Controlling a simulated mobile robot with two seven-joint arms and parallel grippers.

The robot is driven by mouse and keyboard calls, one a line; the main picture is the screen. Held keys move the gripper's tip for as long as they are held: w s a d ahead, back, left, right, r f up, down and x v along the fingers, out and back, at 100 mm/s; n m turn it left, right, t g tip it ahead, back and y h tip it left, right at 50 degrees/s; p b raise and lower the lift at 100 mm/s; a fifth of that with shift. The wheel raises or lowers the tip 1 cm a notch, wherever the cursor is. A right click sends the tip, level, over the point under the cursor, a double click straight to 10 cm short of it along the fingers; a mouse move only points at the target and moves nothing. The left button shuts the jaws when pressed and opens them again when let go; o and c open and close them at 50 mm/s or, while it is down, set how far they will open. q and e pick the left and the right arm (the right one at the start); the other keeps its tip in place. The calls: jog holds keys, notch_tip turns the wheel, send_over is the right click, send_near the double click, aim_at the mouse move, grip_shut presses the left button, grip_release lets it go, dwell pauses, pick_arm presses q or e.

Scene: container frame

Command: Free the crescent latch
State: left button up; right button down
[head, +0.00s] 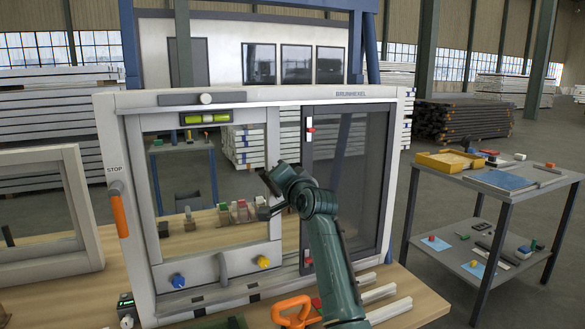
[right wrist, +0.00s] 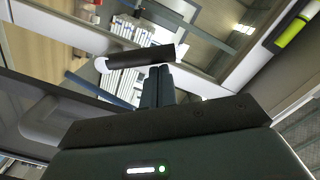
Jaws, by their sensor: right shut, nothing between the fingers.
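My right gripper (right wrist: 160,75) is shut and empty. In the right wrist view its fingertips are right at a dark bar with a pale round end (right wrist: 140,57), which looks like the crescent latch's lever. I cannot tell if they touch. The bar lies across the pale sash stile (right wrist: 205,85). In the head view my right gripper (head: 266,207) is at the right stile of the left sash (head: 273,150), and my arm hides part of that area. The latch cannot be made out clearly there. My left gripper is not in view.
The white window frame (head: 108,150) stands on a wooden bench (head: 420,300). An orange clamp-like tool (head: 293,312) lies in front. A cart (head: 500,200) stands right.

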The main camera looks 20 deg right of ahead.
jog(key=a+n+p, duration=0.2)
jog(key=n, duration=0.1)
jog(key=shift+f+n, duration=0.3)
jog(key=shift+f, duration=0.1)
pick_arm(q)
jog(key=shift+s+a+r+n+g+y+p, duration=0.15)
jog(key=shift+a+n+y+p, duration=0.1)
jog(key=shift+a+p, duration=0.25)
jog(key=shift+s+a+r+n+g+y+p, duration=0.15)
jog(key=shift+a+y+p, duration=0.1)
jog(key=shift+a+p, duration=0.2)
pick_arm(e)
jog(key=shift+a+f+n, duration=0.4)
jog(key=shift+n, duration=0.4)
jog(key=shift+a+f+n, duration=0.4)
jog(key=shift+n, duration=0.4)
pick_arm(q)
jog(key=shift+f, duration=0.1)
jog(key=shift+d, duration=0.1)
pick_arm(e)
jog(key=shift+s, duration=0.1)
